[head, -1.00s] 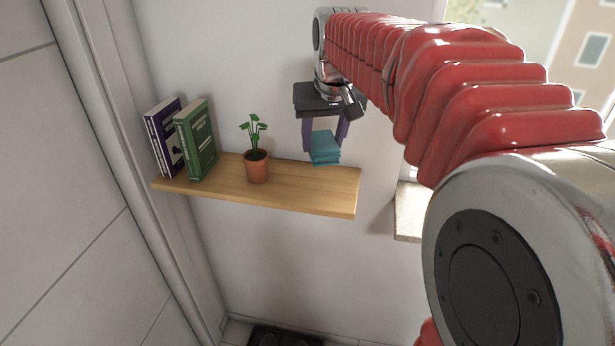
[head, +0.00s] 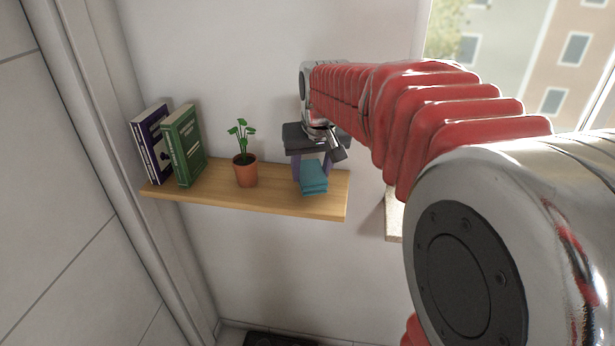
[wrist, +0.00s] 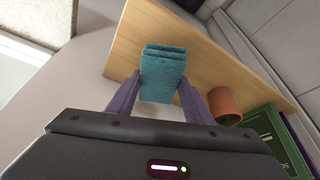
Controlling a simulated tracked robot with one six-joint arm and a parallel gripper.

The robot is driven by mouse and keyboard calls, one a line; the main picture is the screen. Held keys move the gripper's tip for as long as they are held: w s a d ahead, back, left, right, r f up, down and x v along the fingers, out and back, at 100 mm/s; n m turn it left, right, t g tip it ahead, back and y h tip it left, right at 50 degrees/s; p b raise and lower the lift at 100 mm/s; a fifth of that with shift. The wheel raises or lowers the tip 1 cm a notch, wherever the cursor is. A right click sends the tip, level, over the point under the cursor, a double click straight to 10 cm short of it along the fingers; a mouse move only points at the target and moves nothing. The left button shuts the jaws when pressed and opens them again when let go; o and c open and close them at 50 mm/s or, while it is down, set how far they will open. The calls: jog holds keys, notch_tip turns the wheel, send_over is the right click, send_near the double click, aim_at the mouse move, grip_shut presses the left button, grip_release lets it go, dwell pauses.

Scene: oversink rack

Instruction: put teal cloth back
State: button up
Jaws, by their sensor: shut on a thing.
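The teal cloth (head: 313,178) is a small folded stack at the right end of the wooden shelf (head: 225,194). My gripper (head: 312,172) is shut on it from above, with a purple finger on either side. In the wrist view the cloth (wrist: 162,76) sits between the two fingers (wrist: 157,100), with the shelf board (wrist: 205,45) behind it. The cloth is at or just above the shelf top; I cannot tell whether it touches. The gripper body hides part of the cloth's surroundings.
A potted plant (head: 245,170) stands left of the cloth, mid-shelf. A green book (head: 184,146) and a purple book (head: 152,145) lean at the left end. The shelf between pot and cloth is bare. A window sill (head: 394,215) is to the right.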

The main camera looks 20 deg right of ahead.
jog(key=shift+f, duration=1.4)
jog(key=o, duration=0.9)
jog(key=shift+o, duration=0.2)
jog(key=v, duration=1.2)
jog(key=shift+a, duration=0.1)
jog(key=s+a+f+n, duration=0.1)
jog(key=s+a+f, duration=0.4)
jog(key=s, duration=0.3)
jog(key=s+a+f+n+t, duration=0.1)
jog(key=s+a+f, duration=0.4)
jog(key=s+f, duration=0.2)
jog(key=shift+s+y, duration=0.4)
jog(key=shift+s, duration=0.65)
